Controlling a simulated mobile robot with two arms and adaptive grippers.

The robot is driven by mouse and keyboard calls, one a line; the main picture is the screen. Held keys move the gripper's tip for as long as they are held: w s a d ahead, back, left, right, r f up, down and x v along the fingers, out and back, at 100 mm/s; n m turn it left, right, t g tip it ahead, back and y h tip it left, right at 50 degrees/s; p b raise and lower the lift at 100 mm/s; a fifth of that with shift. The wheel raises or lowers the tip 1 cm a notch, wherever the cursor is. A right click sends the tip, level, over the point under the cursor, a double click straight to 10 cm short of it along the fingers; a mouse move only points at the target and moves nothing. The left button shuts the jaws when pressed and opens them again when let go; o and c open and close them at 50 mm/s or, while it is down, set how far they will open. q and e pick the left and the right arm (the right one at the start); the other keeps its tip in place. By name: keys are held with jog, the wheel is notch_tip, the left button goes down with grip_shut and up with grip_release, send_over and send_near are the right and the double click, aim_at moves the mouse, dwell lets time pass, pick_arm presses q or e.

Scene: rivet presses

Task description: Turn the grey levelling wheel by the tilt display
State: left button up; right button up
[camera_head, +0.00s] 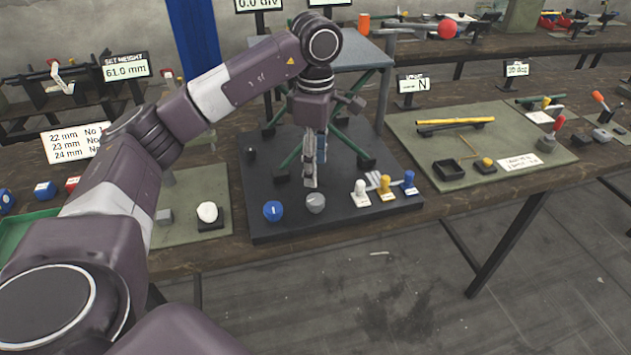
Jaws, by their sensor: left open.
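The grey levelling wheel (316,204) is a small round knob at the front of a dark base plate (330,226). The tilt display (258,4) reads 0.0 div at the top edge of the view, partly cut off. My left gripper (313,178) points down just above and behind the grey wheel. Its fingers are open with nothing seen between them. Whether a fingertip touches the wheel cannot be told. My right gripper is not in view.
A blue wheel (273,210) sits left of the grey one. White (360,188), yellow (385,187) and blue (409,180) knobs stand at right. A grey-topped stand with green legs (384,98) rises behind. A green mat (430,150) with tools lies further right.

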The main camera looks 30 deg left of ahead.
pick_arm(q)
notch_tip(320, 180, up, 3)
jog(key=shift+f, duration=0.2)
dwell(0.4)
